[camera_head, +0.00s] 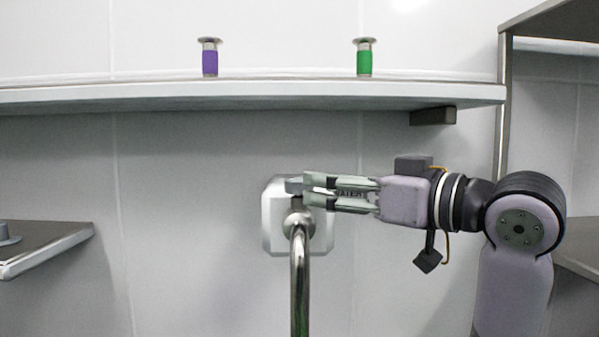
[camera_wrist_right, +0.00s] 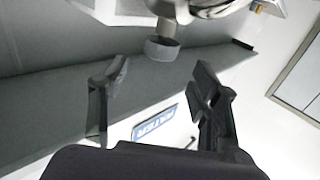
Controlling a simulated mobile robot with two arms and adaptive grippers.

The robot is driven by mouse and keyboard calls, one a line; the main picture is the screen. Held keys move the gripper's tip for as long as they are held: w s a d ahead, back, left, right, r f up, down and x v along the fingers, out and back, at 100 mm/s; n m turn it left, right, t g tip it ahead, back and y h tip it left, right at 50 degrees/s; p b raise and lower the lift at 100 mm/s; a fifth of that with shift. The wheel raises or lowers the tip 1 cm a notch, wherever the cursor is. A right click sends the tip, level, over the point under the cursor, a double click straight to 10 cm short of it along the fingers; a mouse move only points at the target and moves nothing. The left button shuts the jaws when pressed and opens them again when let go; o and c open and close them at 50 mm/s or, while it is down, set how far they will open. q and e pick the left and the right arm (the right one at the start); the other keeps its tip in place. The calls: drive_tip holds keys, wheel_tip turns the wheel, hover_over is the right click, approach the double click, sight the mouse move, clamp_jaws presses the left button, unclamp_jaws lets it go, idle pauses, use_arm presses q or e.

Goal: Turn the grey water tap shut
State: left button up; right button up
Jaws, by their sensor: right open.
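The water tap is a white wall box (camera_head: 273,236) with a curved metal spout (camera_head: 299,285) hanging down in front. Its small grey handle (camera_head: 293,186) is at the top, partly hidden by my right gripper (camera_head: 308,189). That gripper reaches in from the right, with its fingers level and its tips at the handle. In the right wrist view, a grey round knob (camera_wrist_right: 162,50) shows just beyond and between the open fingertips (camera_wrist_right: 160,76). Whether the fingers touch it is not clear. My left gripper is out of view.
Above, a white shelf (camera_head: 280,95) carries a purple-banded holder (camera_head: 210,61) and a green-banded one (camera_head: 365,62). A dark block (camera_head: 433,116) hangs under the shelf. A side shelf (camera_head: 45,245) is at left. A metal-framed rack (camera_head: 505,100) stands at right.

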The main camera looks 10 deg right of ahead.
sight(300, 179)
drive_tip(key=p+x, duration=0.1)
drive_tip(key=x, duration=0.6)
drive_tip(key=shift+w+a+p, duration=0.1)
drive_tip(key=shift+w+p, duration=0.1)
drive_tip(key=shift+p, duration=0.1)
drive_tip(key=shift+c, duration=0.3)
drive_tip(key=c, duration=1.1)
